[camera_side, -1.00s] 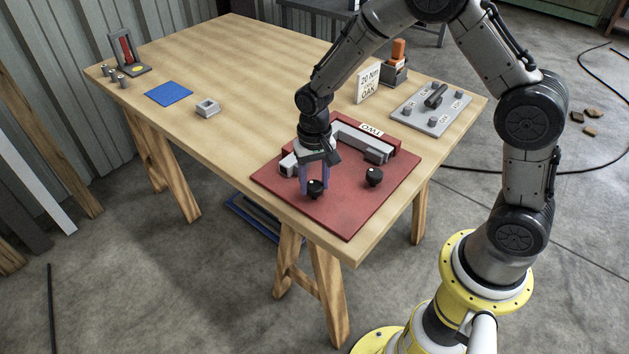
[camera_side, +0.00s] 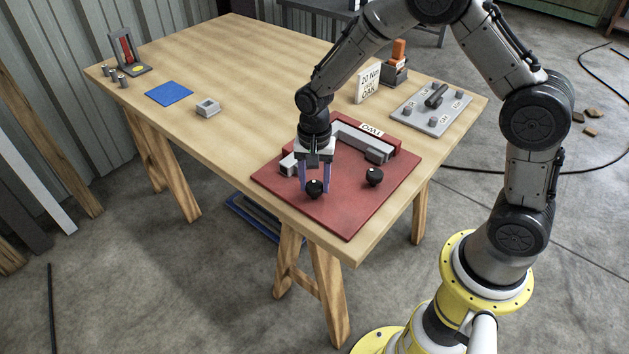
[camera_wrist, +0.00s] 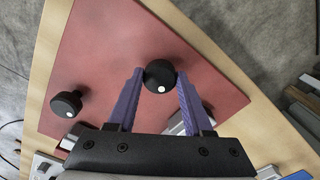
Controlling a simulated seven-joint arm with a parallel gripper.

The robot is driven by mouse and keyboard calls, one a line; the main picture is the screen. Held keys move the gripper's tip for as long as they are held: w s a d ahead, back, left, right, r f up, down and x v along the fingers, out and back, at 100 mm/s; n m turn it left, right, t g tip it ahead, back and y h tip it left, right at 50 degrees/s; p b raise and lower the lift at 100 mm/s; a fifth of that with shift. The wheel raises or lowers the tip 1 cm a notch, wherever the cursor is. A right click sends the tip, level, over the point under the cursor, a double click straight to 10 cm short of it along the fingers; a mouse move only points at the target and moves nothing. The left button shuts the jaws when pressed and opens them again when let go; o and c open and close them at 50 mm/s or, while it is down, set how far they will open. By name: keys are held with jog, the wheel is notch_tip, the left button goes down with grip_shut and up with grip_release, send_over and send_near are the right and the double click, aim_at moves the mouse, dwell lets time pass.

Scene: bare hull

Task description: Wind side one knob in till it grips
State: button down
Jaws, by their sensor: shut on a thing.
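Two round black knobs, each with a white dot, stand at the near part of the red base plate (camera_side: 345,222). The left knob (camera_side: 314,188) is between the purple fingers of my gripper (camera_side: 315,187), which is shut on it. In the wrist view this knob (camera_wrist: 160,75) sits between the two fingertips (camera_wrist: 159,74), its white dot facing the camera. The other knob (camera_side: 374,176) stands free to the right; it also shows at the left of the wrist view (camera_wrist: 67,103). I cannot tell which knob is side one. The held knob's lower end is hidden.
A grey bar (camera_side: 362,141) and a red block labelled "OAK1" (camera_side: 371,130) stand behind the knobs. A grey plate with pegs (camera_side: 432,108), a white "20 Nm OAK" sign (camera_side: 368,83) and an orange-topped holder (camera_side: 397,67) are at the back right.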

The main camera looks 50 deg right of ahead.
aim_at(315, 185)
jog(key=shift+r, duration=0.15)
jog(key=shift+c, duration=1.5)
grip_release()
notch_tip(315, 185, up, 14)
